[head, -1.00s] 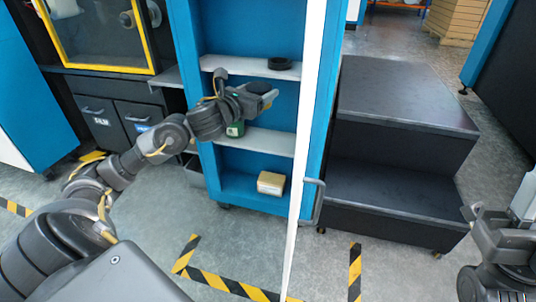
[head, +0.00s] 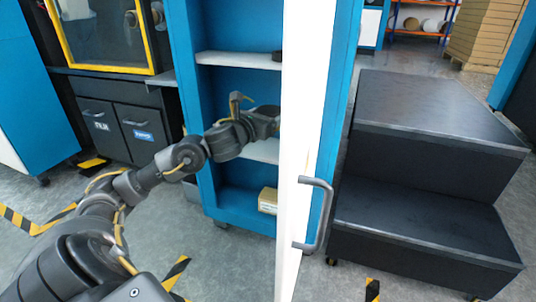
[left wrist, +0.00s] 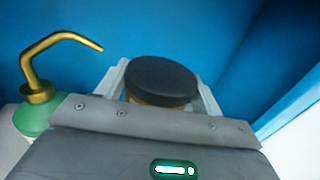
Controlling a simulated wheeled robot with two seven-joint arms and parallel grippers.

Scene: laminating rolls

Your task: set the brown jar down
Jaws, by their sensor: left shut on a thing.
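The brown jar (left wrist: 161,82) shows in the left wrist view as a round black lid above a thin strip of brown body. It sits between the pale fingers of my left gripper (head: 266,122), which is shut on it. In the head view this gripper reaches into the blue cabinet (head: 232,30) at middle-shelf height. The white door edge hides its fingertips and the jar. Whether the jar's base touches the shelf (head: 262,151) cannot be seen. My right gripper is out of view.
A green bottle with a gold pump (left wrist: 38,92) stands left of the gripper in the left wrist view. The open door's white edge (head: 304,120) is close on the right. A tan box (head: 267,200) lies on the lower shelf. Black steps (head: 430,150) stand beyond the door.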

